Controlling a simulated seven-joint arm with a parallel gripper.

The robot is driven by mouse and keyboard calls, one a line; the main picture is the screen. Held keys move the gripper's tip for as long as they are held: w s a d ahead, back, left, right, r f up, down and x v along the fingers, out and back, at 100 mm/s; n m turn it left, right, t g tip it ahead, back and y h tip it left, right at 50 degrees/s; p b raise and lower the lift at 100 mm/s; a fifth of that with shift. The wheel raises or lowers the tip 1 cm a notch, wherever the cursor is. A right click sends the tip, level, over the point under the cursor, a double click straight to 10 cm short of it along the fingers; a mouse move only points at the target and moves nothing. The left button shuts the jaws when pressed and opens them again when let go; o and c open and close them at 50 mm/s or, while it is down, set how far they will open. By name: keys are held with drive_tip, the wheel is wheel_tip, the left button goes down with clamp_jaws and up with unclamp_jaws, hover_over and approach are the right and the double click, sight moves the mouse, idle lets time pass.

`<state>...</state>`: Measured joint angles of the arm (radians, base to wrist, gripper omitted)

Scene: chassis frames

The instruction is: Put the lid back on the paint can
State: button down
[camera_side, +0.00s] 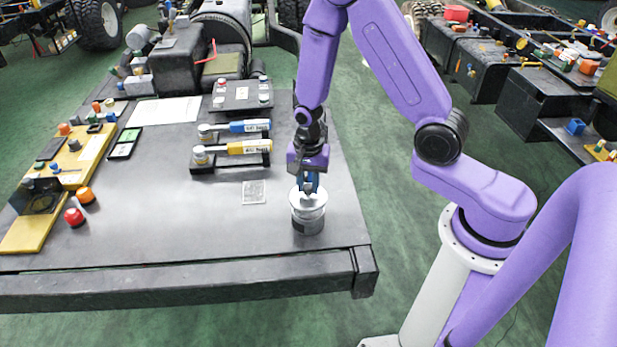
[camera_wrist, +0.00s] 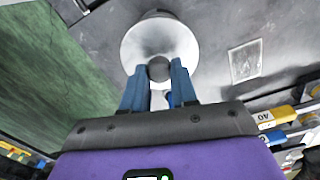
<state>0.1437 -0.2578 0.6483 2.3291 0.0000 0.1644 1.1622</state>
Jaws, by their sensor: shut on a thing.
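The paint can (camera_side: 308,224) stands upright near the right front corner of the grey table, silver with a dark patch low on its side. The pale round lid (camera_side: 299,197) is at the can's top. My gripper (camera_side: 307,188) points down over it. In the wrist view the lid (camera_wrist: 160,40) is a wide pale disc with a dark round knob (camera_wrist: 158,68). The blue fingertips of my gripper (camera_wrist: 159,72) are closed on either side of this knob. The lid hides most of the can in the wrist view. I cannot tell whether the lid is fully seated on the rim.
A small printed square (camera_side: 254,192) lies flat left of the can. A black rack (camera_side: 230,164) with blue and yellow marker-like tubes stands behind it. A red knob (camera_side: 74,217) and a yellow board (camera_side: 38,232) are at far left. The table's front middle is clear.

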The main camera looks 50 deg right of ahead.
drive_tip(key=shift+f, duration=1.8)
drive_tip(key=shift+f, duration=0.15)
idle(0.9)
drive_tip(key=shift+c, duration=1.6)
unclamp_jaws()
drive_tip(key=shift+r, duration=3.5)
clamp_jaws()
